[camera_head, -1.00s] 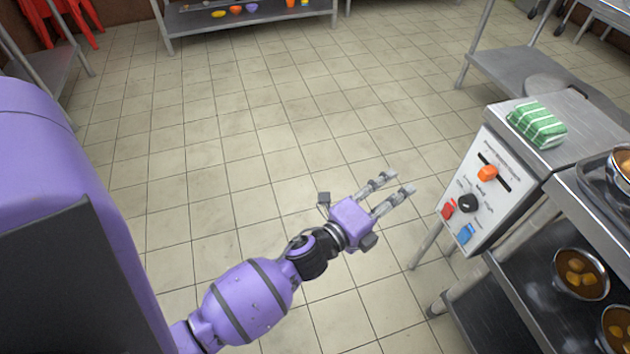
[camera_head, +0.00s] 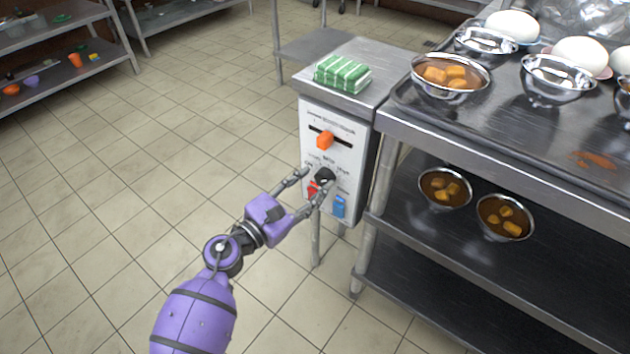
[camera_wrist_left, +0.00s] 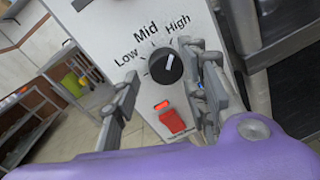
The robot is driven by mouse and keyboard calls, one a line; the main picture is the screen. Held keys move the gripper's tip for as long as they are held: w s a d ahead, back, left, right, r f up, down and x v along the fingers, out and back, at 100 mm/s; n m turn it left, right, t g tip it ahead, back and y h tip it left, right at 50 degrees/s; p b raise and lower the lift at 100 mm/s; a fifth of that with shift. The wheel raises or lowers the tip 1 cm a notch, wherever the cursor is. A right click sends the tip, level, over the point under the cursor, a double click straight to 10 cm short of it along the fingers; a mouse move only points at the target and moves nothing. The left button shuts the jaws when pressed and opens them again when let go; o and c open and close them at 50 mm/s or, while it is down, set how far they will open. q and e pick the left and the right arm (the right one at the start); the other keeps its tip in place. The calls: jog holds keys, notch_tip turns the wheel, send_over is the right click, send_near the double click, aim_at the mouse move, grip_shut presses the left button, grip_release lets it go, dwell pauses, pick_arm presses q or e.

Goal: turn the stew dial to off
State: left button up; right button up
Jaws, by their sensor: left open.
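The stew dial (camera_head: 325,176) is a round black knob on the white front panel (camera_head: 345,160) of the metal cabinet. It also shows in the left wrist view (camera_wrist_left: 165,68), where its white mark points up and slightly right, toward "High". "Low" and "Mid" are printed to its left and above; I see no "Off" label. My left gripper (camera_head: 312,181) is open in front of the panel, fingertips close to the dial. In the left wrist view the fingers (camera_wrist_left: 160,62) stand on either side of the dial; I cannot tell whether they touch it. My right gripper is out of view.
A green striped cloth (camera_head: 342,73) lies on the cabinet top. A metal table (camera_head: 440,130) with bowls stands close on the right. The floor at left is clear.

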pick_arm(q)
jog(key=shift+x, duration=1)
jog(key=shift+c, duration=0.5)
jog(key=c, duration=0.9)
